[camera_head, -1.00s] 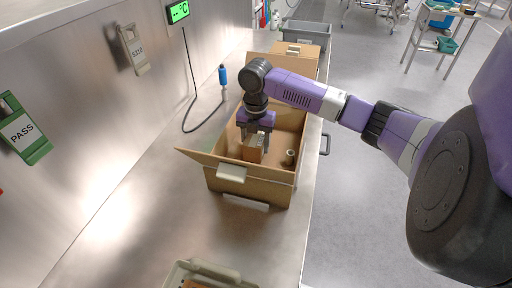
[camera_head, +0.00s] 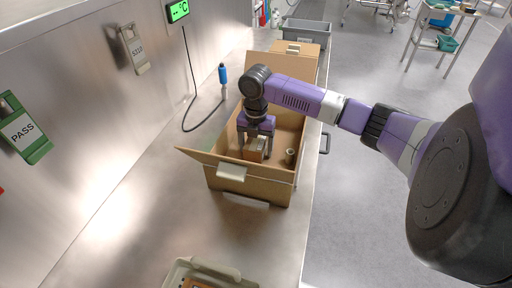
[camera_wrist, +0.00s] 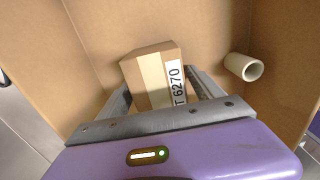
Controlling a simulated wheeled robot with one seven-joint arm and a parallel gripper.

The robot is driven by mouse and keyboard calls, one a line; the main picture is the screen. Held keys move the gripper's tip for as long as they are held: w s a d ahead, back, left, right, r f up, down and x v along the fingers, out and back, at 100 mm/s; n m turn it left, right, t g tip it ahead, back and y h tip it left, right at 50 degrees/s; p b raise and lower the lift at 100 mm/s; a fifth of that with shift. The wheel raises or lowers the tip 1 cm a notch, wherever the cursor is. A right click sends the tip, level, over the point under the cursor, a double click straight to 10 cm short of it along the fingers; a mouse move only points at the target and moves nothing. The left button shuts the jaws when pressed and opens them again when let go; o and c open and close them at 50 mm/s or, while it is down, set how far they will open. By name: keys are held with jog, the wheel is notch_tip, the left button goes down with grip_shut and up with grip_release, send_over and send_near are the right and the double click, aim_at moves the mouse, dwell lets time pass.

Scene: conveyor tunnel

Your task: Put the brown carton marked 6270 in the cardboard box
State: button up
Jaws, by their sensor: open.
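The brown carton (camera_wrist: 152,76) has a pale tape strip and a white label reading 6270 in the wrist view. It rests inside the open cardboard box (camera_head: 249,188), where it also shows in the head view (camera_head: 253,153). My gripper (camera_head: 257,154) reaches down into the box with its jaws open, one finger on each side of the carton. In the wrist view my gripper (camera_wrist: 158,95) partly hides the carton's near end. I cannot tell whether either finger touches it.
A pale tube (camera_wrist: 243,67) lies in the box to the right of the carton. A beige tray (camera_head: 213,272) stands at the counter's near end. Another carton (camera_head: 296,58) and a grey bin (camera_head: 307,33) are behind the box.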

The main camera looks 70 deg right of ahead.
aim_at(256, 140)
notch_tip(256, 140, up, 12)
jog(key=shift+r+b, duration=0.1)
jog(key=shift+b, duration=0.9)
